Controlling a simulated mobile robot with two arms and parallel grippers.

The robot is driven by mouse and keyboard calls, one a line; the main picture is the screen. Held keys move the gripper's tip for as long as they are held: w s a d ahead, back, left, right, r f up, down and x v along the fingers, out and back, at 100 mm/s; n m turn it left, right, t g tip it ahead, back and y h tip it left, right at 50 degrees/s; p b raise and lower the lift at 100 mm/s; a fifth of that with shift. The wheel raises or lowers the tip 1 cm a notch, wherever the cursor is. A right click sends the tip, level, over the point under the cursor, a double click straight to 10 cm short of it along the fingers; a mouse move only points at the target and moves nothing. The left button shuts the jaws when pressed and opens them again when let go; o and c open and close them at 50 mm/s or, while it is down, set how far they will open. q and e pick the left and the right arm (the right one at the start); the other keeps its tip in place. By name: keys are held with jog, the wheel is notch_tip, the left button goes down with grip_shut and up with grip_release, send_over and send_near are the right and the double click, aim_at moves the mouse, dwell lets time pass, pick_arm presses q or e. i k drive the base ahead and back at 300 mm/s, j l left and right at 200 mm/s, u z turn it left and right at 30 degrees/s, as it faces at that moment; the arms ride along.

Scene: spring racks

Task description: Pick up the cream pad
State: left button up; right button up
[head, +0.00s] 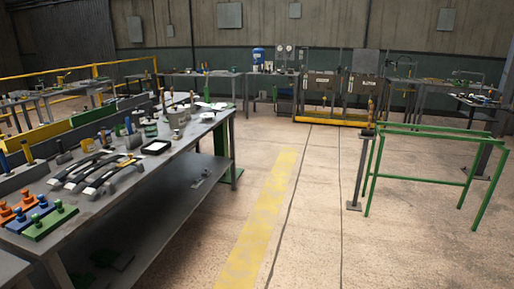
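A pale, flat piece with a dark rim (156,147) lies near the right edge of the long grey workbench (130,190) at the left. It may be the cream pad, but it is too small for me to be sure. White flat sheets (212,106) lie farther back on the same bench. Neither of my grippers shows in the head view.
The bench also holds several grey tools with curved handles (98,172), a green block (50,222) with knobs, and pots (178,117). A green metal frame (440,134) stands at the right. The floor around the yellow stripe (262,215) is clear.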

aim_at(178, 137)
jog(key=i, duration=2.3)
jog(key=i+l+u, duration=0.3)
jog(key=i, duration=0.35)
jog(key=i+l+u, duration=0.35)
jog(key=i, duration=0.3)
jog(key=i+l+u, duration=0.3)
jog(key=i+l, duration=0.15)
jog(key=i, duration=0.15)
